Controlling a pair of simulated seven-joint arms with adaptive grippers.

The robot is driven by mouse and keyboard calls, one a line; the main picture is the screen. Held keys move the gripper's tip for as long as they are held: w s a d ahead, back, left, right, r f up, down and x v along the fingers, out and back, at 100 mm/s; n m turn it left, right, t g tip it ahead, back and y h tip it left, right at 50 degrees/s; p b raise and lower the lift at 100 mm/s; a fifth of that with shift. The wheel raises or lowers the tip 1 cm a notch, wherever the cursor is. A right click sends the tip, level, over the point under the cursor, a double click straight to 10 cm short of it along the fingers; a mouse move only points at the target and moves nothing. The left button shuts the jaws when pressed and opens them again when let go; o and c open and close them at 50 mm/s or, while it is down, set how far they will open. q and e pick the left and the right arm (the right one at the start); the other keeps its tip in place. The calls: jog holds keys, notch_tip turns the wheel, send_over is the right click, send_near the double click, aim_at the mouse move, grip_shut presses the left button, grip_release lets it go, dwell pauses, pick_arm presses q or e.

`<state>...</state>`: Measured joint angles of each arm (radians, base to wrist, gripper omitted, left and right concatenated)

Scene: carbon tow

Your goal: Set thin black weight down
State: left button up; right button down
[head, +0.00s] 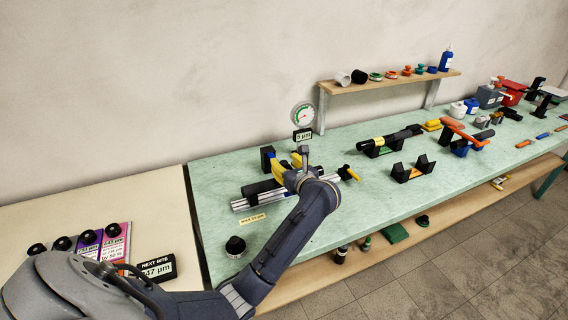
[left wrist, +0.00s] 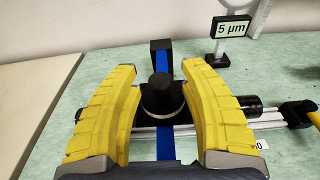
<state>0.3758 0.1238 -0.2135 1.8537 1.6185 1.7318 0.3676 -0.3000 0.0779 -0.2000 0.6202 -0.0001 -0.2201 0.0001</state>
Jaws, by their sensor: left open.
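In the left wrist view a black knobbed weight (left wrist: 162,97) with a pale ring at its base stands upright on or just above the blue tow strip (left wrist: 168,142), by the black roller and silver rail. My left gripper (head: 288,168) is open, its yellow fingers on either side of this weight; it also shows in the left wrist view (left wrist: 165,85). I cannot tell whether a finger touches it. In the head view the gripper and arm hide the weight. Another black weight (head: 235,246) sits on the green table. My right gripper is not in view.
A dial gauge (head: 303,114) with a "5 µm" sign (head: 302,135) stands behind the rail (head: 250,202). Several black-knobbed weights stand on cards (head: 100,245) at left, near a "47 µm" sign (head: 153,268). A black cradle (head: 413,170) stands to the right.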

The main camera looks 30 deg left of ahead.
pick_arm(q)
jog(key=v, duration=0.9)
jog(key=shift+s+d, duration=0.15)
jog(key=shift+d, duration=0.05)
jog(key=shift+v, duration=0.85)
